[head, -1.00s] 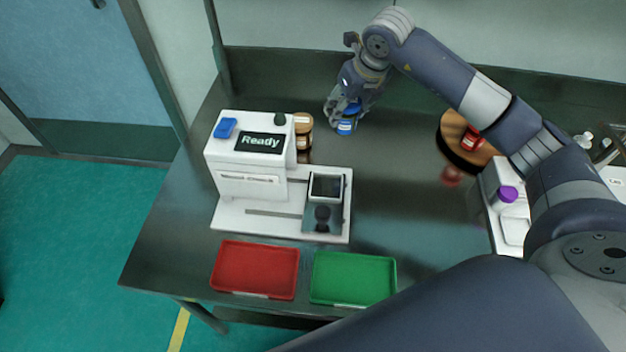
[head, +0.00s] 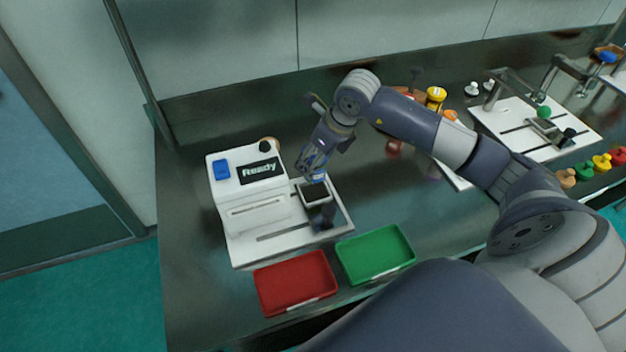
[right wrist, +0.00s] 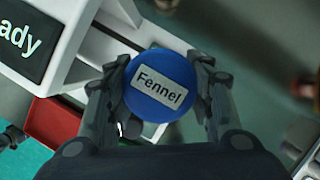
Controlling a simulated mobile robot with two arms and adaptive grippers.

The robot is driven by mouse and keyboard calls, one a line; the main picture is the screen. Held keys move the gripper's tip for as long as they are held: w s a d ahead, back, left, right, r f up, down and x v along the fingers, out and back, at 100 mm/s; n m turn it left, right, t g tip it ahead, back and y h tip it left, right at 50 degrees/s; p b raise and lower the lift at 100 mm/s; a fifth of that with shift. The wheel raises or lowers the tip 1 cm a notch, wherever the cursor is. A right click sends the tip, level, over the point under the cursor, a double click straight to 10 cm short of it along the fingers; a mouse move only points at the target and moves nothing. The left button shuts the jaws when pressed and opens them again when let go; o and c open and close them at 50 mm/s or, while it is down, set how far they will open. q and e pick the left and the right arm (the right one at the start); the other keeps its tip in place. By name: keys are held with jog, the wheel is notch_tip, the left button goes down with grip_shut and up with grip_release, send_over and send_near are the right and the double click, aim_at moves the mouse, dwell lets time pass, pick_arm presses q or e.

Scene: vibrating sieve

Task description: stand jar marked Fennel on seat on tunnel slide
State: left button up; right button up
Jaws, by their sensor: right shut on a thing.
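The Fennel jar shows its blue lid with a white label in the right wrist view (right wrist: 160,86). My right gripper (head: 316,166) is shut on it, one finger on each side of the lid. In the head view the fingers mostly hide the jar, which is close to the machine's small square seat (head: 314,193). I cannot tell whether the jar touches it. The white machine (head: 250,195) has a screen reading "Ready" and a slide with a dark block (head: 322,217) in front of the seat.
A red tray (head: 296,283) and a green tray (head: 375,254) lie in front of the machine. A yellow-lidded jar (head: 435,96) stands behind my right arm. A second white station (head: 530,130) and several coloured knobs are at the right. The table left of the machine is clear.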

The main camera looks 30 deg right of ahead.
aim_at(314, 176)
notch_tip(314, 176, down, 2)
jog(key=shift+d+f, duration=0.1)
jog(key=f, duration=0.1)
jog(key=f+p, duration=0.1)
jog(key=f, duration=0.1)
jog(key=shift+a+f, duration=0.2)
jog(key=shift+f, duration=0.1)
jog(key=shift+d+f, duration=0.1)
jog(key=shift+f, duration=0.2)
jog(key=o, duration=1.1)
pick_arm(q)
jog(key=shift+r, duration=0.45)
jog(key=shift+d, duration=0.1)
